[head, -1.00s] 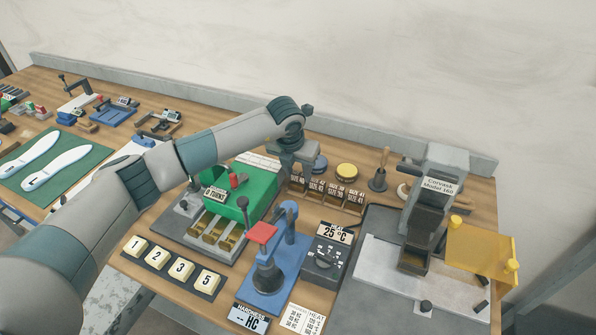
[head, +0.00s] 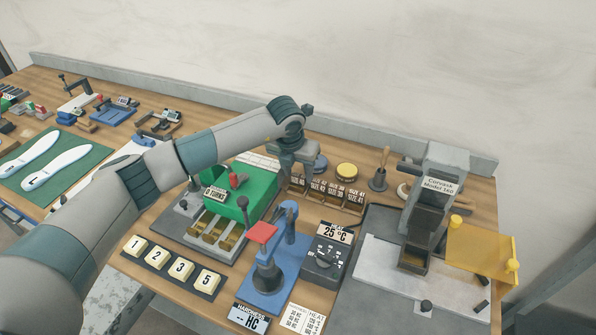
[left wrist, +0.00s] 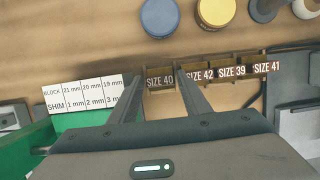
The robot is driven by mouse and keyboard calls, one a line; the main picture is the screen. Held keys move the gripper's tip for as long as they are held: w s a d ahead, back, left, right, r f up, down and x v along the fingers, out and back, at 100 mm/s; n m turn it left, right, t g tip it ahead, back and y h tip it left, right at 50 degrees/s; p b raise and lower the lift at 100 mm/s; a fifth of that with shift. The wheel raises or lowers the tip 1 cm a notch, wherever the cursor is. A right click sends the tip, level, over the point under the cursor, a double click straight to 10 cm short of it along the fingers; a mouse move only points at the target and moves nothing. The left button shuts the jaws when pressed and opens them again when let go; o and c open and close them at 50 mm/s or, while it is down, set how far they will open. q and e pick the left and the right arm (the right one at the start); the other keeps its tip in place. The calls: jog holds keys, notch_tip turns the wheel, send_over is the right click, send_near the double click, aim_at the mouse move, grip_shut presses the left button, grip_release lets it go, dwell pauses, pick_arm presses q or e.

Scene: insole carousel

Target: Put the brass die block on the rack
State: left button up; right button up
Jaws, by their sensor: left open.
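The rack (head: 327,198) is a low brown strip of compartments labelled SIZE 40, 42, 39 and 41. It also shows in the left wrist view (left wrist: 222,84). My left gripper (head: 296,170) is at the rack's left end. In the left wrist view its open fingers (left wrist: 160,78) straddle the SIZE 40 label, with no block clearly held. Brass-coloured pieces (head: 231,242) show in the pale slots in front of the green machine (head: 255,192). I cannot tell whether one is the die block, or whether a block sits under the fingers. My right gripper is out of view.
A blue press with a red pad (head: 262,233) stands in front of the rack. A yellow-topped round tin (head: 347,171) and a wooden-handled tool (head: 380,170) stand behind it. A grey machine (head: 436,190) is to the right. Numbered keys (head: 182,268) lie front left.

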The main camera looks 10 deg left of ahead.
pick_arm(q)
jog(key=shift+r, duration=0.45)
jog(key=b+v, duration=0.4)
jog(key=v, duration=0.7)
jog(key=shift+r+b, duration=0.25)
jog(key=shift+b, duration=0.15)
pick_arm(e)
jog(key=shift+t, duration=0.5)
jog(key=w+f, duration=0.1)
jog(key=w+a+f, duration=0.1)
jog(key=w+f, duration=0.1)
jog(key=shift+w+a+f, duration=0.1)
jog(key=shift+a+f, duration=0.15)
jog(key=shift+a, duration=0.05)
pick_arm(q)
jog(key=shift+s, duration=0.15)
